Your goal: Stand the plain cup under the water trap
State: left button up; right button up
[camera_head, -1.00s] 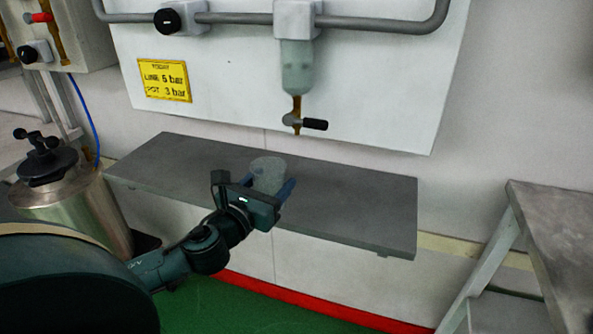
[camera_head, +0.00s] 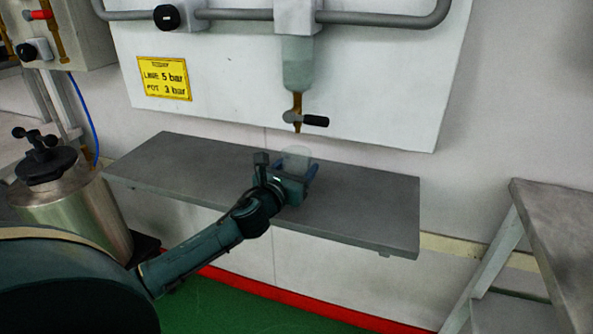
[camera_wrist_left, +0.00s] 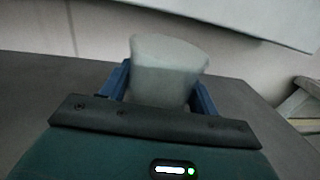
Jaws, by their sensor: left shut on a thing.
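The plain cup (camera_head: 296,157) is translucent and pale, and it is upright over the grey shelf (camera_head: 370,205). My left gripper (camera_head: 299,171) is shut on the cup, with a blue finger on each side of it. The left wrist view shows the cup (camera_wrist_left: 167,68) between the fingers. The cup's lower part is hidden by the gripper, so I cannot tell whether it touches the shelf. The water trap (camera_head: 297,66) is a clear bowl on the white panel, with a brass drain and a black-handled valve (camera_head: 315,121) above the cup. My right gripper is not in view.
A steel pot (camera_head: 75,208) with a black lid stands at the left. A yellow sign (camera_head: 165,78) is on the panel. A grey bench (camera_head: 560,230) stands at the right. The shelf is bare on both sides of the cup.

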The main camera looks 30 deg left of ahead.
pick_arm(q)
jog(key=shift+r, duration=0.15)
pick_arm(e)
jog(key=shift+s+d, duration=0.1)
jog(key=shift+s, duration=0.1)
pick_arm(q)
jog(key=o, duration=1.1)
jog(key=shift+c, duration=0.2)
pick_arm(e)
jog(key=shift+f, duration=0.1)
pick_arm(q)
jog(key=shift+s, duration=0.1)
jog(key=s, duration=0.7)
jog(key=s+d, duration=0.1)
jog(key=s, duration=0.2)
jog(key=shift+s, duration=0.4)
jog(key=shift+s+d, duration=0.1)
jog(key=shift+s, duration=0.4)
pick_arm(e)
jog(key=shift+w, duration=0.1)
